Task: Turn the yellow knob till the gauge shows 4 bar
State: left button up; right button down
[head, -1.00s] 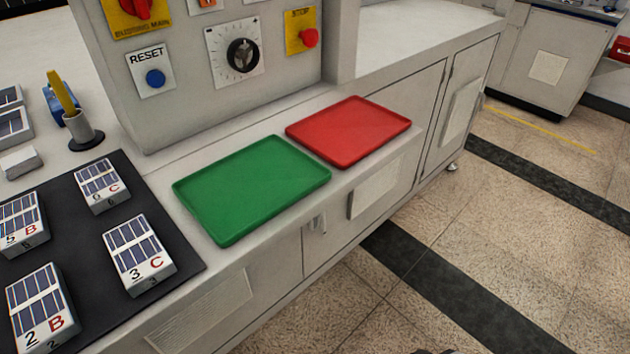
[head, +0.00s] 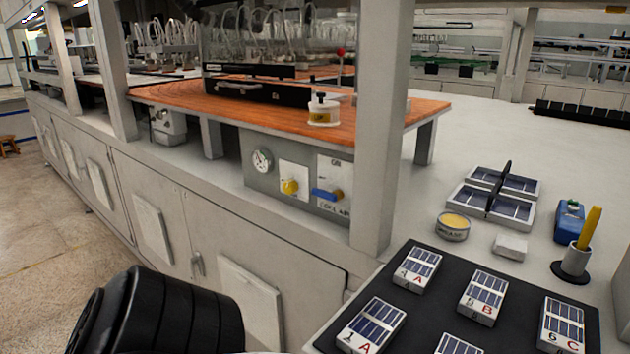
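The yellow knob (head: 289,187) sits on a white plate on the front of a grey panel under the wooden worktop, in the middle of the head view. The round white gauge (head: 262,161) is just left of it and higher up. Its needle is too small to read. Neither of my grippers shows. A black ribbed part at the bottom left looks like part of my own arm, and it is well apart from the knob.
A blue lever (head: 327,194) is just right of the knob. A grey post (head: 381,130) stands right of the panel. A black mat (head: 425,318) with several solar-cell blocks lies at the front right, near a yellow tin (head: 453,226) and a pen holder (head: 575,262).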

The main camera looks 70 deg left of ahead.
aim_at(289, 187)
jog(key=u, duration=3.25)
jog(key=i, duration=0.35)
jog(key=z, duration=1.55)
